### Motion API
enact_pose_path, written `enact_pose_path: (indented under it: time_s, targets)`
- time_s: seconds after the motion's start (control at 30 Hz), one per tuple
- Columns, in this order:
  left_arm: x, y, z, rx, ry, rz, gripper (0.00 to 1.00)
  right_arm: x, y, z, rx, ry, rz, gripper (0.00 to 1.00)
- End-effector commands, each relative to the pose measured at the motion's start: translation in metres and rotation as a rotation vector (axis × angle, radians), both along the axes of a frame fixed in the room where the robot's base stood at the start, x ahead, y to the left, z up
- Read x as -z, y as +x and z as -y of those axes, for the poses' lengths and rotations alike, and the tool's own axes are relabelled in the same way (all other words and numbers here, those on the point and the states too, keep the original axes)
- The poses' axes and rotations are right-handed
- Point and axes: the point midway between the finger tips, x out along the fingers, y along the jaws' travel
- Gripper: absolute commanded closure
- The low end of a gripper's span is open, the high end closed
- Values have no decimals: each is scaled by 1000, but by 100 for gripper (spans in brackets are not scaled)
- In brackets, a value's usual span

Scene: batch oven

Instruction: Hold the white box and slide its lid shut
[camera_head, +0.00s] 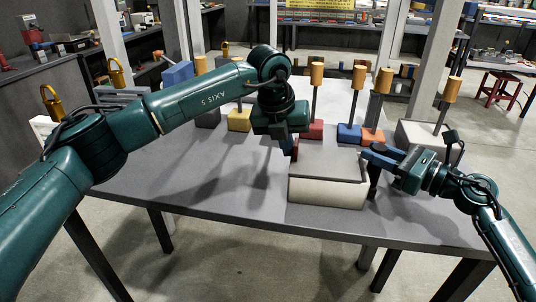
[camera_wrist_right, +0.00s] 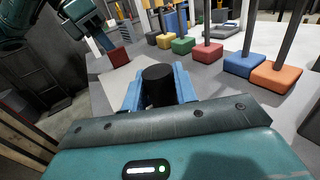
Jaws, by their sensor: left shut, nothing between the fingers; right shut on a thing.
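The white box (camera_head: 328,192) stands at the front edge of the grey table. Its pale flat lid (camera_head: 335,166) lies across the top; I cannot tell whether it is fully shut. My right gripper (camera_head: 371,160) is at the box's right side, its blue fingers shut on a black cylindrical handle (camera_wrist_right: 158,87). My left gripper (camera_head: 291,149) is shut and empty at the lid's left end, beside a small dark red block (camera_wrist_right: 119,57) on the lid. The left gripper also shows in the right wrist view (camera_wrist_right: 98,32). Whether it touches the red block is unclear.
Behind the box stand coloured blocks with posts: yellow (camera_head: 239,119), red (camera_head: 312,129), blue (camera_head: 349,133) and orange (camera_head: 372,136). A white block (camera_head: 418,134) stands at the right. The grey table (camera_head: 190,185) is clear left of the box.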

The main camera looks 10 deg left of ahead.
Motion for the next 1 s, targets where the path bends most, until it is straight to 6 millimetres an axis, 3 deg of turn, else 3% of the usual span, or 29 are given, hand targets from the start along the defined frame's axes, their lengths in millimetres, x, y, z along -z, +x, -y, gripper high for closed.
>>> enact_pose_path:
  time_s: [0.47,1.0]
  targets:
    - [-3,0,-13,1,-2,1,100,4,-1,-1,-4,-4,-6,100]
    - [-56,0,-12,0,-1,2,100,4,-1,-1,-3,-4,-6,100]
